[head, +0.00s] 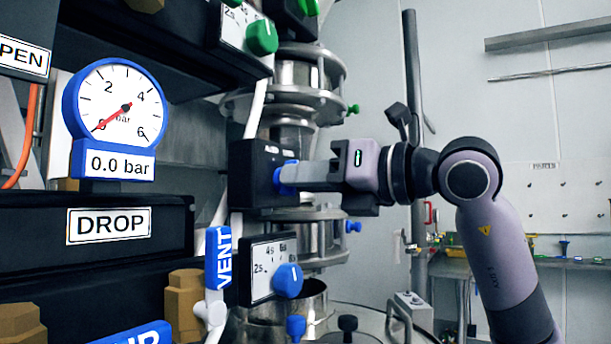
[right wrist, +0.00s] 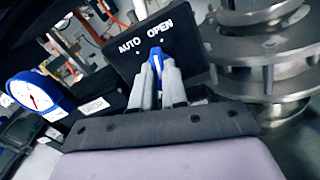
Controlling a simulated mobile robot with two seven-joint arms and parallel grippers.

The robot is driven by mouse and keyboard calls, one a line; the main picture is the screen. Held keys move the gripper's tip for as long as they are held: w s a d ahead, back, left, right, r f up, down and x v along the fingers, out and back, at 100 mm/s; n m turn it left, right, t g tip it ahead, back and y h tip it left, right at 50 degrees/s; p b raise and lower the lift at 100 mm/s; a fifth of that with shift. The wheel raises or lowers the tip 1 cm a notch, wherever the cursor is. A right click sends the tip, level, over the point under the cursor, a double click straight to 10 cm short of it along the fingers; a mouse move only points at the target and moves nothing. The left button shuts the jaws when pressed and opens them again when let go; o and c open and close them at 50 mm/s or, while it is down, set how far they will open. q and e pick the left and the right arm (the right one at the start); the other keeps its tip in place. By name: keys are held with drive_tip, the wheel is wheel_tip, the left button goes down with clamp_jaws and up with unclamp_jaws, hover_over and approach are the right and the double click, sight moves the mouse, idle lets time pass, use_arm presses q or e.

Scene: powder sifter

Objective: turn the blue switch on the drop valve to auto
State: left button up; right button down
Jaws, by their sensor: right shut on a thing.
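The drop valve's switch box is a black box (head: 255,172) in the middle of the head view, beside the metal column. In the right wrist view the black box (right wrist: 190,62) carries the white words AUTO on the left and OPEN on the right. Its blue switch (right wrist: 156,58) sits below the words, between my fingertips. In the head view the blue switch (head: 282,177) is partly hidden by my gripper. My right gripper (head: 290,178) reaches in from the right and is shut on the switch. I cannot tell exactly which word the switch points to. My left gripper is not in view.
A blue-rimmed gauge (head: 117,106) reads 0.0 bar, above a DROP label (head: 108,224). Below the switch box are a blue VENT handle (head: 218,258) and a timer box with a blue knob (head: 288,281). A green knob (head: 262,37) is above. Steel flanges (head: 322,218) stand close behind.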

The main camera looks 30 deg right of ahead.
drive_tip(key=n+p, duration=0.1)
drive_tip(key=n, duration=0.8)
drive_tip(key=shift+s, duration=0.1)
drive_tip(key=shift+n, duration=0.3)
drive_tip(key=c, duration=1.2)
unclamp_jaws()
drive_tip(key=shift+o, duration=0.2)
drive_tip(key=b+v, duration=0.1)
drive_tip(key=v, duration=0.6)
drive_tip(key=shift+b, duration=0.4)
